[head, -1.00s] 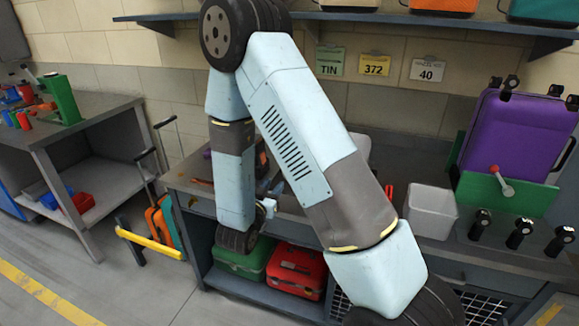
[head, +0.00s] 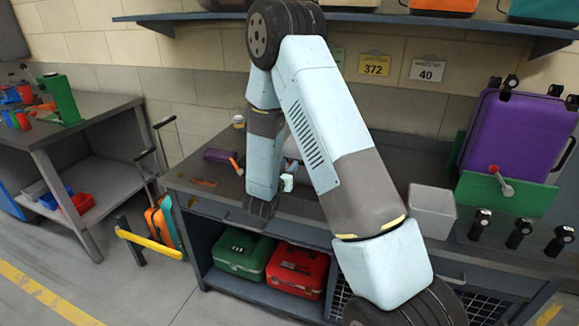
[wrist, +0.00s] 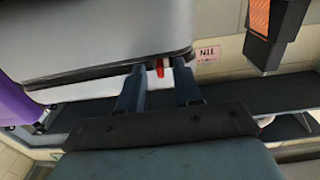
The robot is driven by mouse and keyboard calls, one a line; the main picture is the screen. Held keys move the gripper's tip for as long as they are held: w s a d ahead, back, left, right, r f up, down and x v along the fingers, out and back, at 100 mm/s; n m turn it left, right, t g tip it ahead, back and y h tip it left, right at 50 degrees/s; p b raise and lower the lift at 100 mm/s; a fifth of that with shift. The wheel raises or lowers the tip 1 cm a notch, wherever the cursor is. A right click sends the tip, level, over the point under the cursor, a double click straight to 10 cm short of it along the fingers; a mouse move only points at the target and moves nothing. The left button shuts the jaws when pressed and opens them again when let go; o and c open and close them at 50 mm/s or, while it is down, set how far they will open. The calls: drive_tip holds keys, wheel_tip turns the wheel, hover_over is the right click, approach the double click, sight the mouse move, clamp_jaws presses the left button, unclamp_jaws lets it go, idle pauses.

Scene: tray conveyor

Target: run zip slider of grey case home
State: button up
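The grey case (wrist: 90,35) fills the upper left of the wrist view, with a dark zip band (wrist: 110,72) along its edge. A small red zip slider pull (wrist: 160,68) hangs at that band. My gripper (wrist: 158,88) is open, with its two dark fingers apart on either side of the red pull. The pull appears between the fingertips or just beyond them; I cannot tell whether either finger touches it. In the head view my arm hides most of the grey case and the gripper's fingers.
A purple case (head: 520,130) stands upright behind a green panel (head: 508,193) at the right. A grey bin (head: 431,211) sits on the bench. A purple pouch (head: 218,155) lies at the bench's left. Green (head: 242,253) and red (head: 297,268) cases rest on the lower shelf.

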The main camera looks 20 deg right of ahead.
drive_tip(key=shift+w+d, duration=0.2)
drive_tip(key=shift+w, duration=0.1)
clamp_jaws()
idle(0.4)
